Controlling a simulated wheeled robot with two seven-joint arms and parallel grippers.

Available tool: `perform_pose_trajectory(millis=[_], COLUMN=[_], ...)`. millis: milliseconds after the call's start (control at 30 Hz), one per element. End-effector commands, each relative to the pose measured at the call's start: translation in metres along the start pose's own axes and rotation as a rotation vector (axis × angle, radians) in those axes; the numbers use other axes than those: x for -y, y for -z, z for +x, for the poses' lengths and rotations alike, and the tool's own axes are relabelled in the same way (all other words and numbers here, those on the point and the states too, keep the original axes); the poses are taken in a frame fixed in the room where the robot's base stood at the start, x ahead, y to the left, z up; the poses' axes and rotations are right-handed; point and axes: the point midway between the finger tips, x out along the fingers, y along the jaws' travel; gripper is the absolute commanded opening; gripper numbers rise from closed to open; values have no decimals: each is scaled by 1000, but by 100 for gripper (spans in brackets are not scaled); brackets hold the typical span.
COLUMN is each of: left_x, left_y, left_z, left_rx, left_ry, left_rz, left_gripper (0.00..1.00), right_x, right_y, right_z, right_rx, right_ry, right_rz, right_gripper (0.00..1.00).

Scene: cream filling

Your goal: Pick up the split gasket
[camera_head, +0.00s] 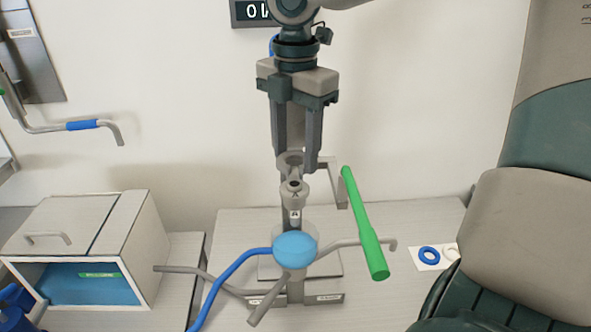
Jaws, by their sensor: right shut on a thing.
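A white card lies on the bench at the right. On it are a blue ring (428,256) and an off-white ring (452,254), the latter partly hidden by my arm. Which of them is the split gasket I cannot tell at this size. My right gripper (293,162) points down at the centre, far to the left of the card. It is shut on a small grey part (291,160) above the grey metal fitting (294,190) of the filling device. Whether that part is joined to the device is unclear. My left gripper is not in view.
A box (82,240) with an open blue interior stands at left. A wall crank (82,125) juts out upper left.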

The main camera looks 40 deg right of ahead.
Motion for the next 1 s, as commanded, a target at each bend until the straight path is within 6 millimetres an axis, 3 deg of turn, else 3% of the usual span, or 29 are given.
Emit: perform_pose_trajectory(millis=[200,400,1000], left_x=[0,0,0], left_y=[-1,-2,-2], left_z=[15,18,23], left_rx=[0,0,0], left_ry=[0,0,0], left_rz=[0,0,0], left_gripper=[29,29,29], right_x=[-1,0,0], right_y=[0,0,0], right_z=[-33,-50,-46], right_rx=[2,1,0], right_ry=[-4,-1,1], right_rz=[1,-1,-1], right_gripper=[26,26,26])
